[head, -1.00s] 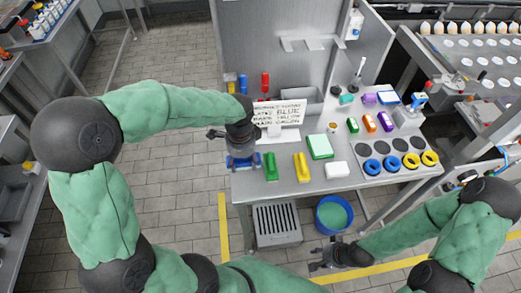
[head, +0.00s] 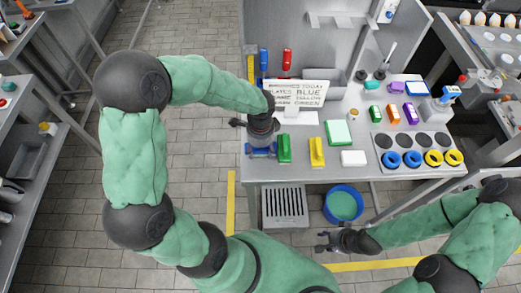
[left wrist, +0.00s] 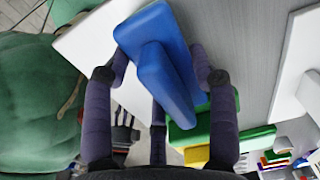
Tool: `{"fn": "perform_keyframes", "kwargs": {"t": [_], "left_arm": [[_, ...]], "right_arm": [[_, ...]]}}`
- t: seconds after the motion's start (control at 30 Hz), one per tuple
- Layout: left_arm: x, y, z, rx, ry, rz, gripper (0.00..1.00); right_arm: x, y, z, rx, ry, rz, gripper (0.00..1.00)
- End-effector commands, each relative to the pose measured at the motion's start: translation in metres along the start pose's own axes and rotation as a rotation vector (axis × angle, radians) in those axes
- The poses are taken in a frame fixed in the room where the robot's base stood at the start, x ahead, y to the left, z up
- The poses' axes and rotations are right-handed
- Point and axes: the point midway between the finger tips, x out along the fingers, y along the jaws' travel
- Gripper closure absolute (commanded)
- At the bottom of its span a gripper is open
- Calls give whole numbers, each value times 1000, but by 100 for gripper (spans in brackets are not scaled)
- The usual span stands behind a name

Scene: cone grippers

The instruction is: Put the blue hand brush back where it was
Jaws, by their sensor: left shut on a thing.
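My left gripper (head: 262,141) is shut on the blue hand brush (head: 261,153) at the left front corner of the table. In the left wrist view the blue brush (left wrist: 166,72) lies between the dark fingers (left wrist: 160,85), over the grey tabletop. I cannot tell whether it touches the table. A green brush (head: 284,149) stands just right of it, and a yellow brush (head: 317,152) is further right. My right gripper (head: 329,241) is low in front of the table, small in view, and looks open and empty.
A sign (head: 296,93) with writing stands behind the brushes. A caddy with blue and yellow rings (head: 421,158) is at the right. A blue bucket (head: 343,204) and a grey grate (head: 284,207) are below.

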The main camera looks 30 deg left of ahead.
Motion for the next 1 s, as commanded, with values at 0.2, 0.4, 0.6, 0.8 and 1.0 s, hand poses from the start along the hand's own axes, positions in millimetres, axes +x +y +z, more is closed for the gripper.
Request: {"fn": "perform_keyframes", "kwargs": {"t": [0.2,0.4,0.6,0.8,1.0], "left_arm": [[2,-1,0,-1,2,-2,73],[6,0,0,-1,1,-2,73],[5,0,0,-1,1,-1,19],[5,0,0,-1,1,-1,19],[-6,-1,0,-1,2,-3,19]], "right_arm": [[0,0,0,0,0,0,60],[3,1,0,0,0,0,60],[2,1,0,0,0,0,60],[2,1,0,0,0,0,60],[-3,-1,0,0,0,0,60]]}}
